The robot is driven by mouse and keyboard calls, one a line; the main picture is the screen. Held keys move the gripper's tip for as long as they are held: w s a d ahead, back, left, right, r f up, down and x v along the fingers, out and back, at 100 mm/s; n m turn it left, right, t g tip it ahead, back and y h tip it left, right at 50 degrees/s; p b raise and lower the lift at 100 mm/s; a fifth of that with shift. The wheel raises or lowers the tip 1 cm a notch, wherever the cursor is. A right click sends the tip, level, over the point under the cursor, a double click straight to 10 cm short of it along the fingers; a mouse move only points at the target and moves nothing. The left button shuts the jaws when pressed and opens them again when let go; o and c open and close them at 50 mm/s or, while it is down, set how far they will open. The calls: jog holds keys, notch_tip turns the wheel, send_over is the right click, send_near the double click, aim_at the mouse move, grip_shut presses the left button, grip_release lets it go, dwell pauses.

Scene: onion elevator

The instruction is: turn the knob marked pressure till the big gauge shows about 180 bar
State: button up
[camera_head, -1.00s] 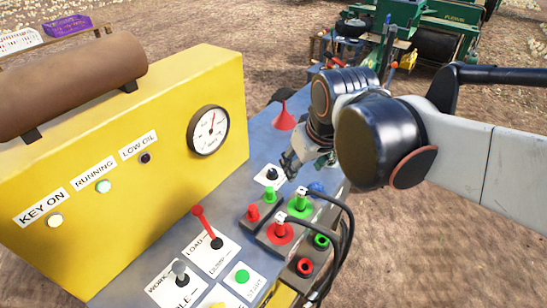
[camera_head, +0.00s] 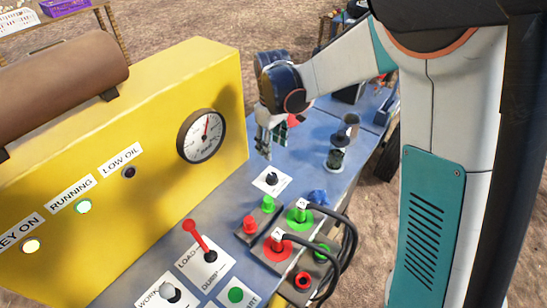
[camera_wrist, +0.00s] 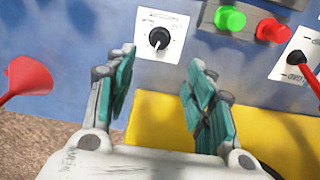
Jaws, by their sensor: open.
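The small black knob (camera_head: 272,179) sits on a white plate on the blue deck, in front of the yellow panel. In the wrist view the knob (camera_wrist: 159,38) lies just beyond my fingertips, about midway between them; its plate's lettering is too small to read. My gripper (camera_head: 265,146) hangs above and behind the knob, with teal-padded fingers apart and empty. In the wrist view my gripper (camera_wrist: 162,58) is open and not touching the knob. The big round white gauge (camera_head: 201,136) is on the yellow panel; its red needle points roughly straight up. Its numbers are unreadable.
A red-handled lever (camera_head: 194,234) and a green button (camera_head: 236,295) are nearer. A dark-topped jar (camera_head: 338,152) stands behind right. A red funnel (camera_wrist: 28,80) is beside my gripper.

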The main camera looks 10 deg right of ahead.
aim_at(272, 175)
notch_tip(272, 175, down, 14)
jog(key=b, duration=0.4)
jog(key=shift+w+f, duration=0.15)
jog(key=c, duration=1.1)
